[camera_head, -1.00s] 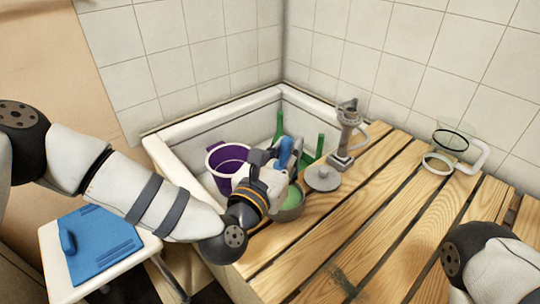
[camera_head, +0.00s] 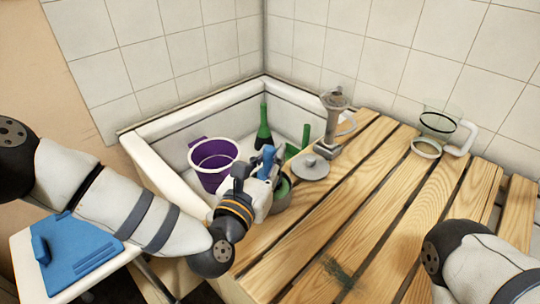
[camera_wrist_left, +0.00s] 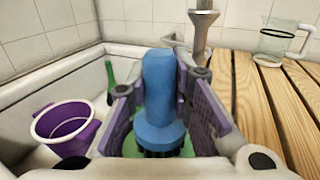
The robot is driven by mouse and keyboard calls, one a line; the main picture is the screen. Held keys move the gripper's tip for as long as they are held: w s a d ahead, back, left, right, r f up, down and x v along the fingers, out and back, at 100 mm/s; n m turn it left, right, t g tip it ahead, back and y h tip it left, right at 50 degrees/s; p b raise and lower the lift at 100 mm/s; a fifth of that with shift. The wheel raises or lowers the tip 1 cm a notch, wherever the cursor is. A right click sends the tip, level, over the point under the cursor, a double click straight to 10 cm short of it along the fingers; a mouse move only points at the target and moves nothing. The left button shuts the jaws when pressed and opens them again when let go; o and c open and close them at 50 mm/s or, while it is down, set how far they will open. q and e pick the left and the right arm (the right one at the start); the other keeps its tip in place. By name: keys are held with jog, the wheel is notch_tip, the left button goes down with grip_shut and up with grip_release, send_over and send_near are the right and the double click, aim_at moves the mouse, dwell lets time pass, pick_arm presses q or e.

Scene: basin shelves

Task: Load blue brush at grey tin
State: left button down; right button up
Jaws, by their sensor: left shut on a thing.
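My left gripper (camera_head: 262,172) is shut on the blue brush (camera_head: 268,157) and holds it upright. In the left wrist view the brush (camera_wrist_left: 158,90) stands between the two fingers, with its dark bristles pointing down. The grey tin (camera_head: 282,197) is on the near left edge of the wooden slats, partly hidden behind my gripper. Green shows inside it, and in the wrist view green shows around the bristles. The bristles are over or in the tin; I cannot tell how deep. My right gripper is out of view; only part of that arm shows at lower right.
A glass jug (camera_head: 438,125) is at right. A blue flat item (camera_head: 80,250) lies on a white stool.

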pick_arm(q)
jog(key=shift+f+b, duration=0.55)
jog(key=shift+f, duration=0.1)
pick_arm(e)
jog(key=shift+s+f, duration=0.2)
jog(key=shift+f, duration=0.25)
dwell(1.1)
pick_arm(q)
notch_tip(320, 180, up, 7)
jog(key=p, duration=0.4)
jog(key=shift+r+p, duration=0.2)
jog(key=shift+p, duration=0.1)
jog(key=shift+f, duration=0.1)
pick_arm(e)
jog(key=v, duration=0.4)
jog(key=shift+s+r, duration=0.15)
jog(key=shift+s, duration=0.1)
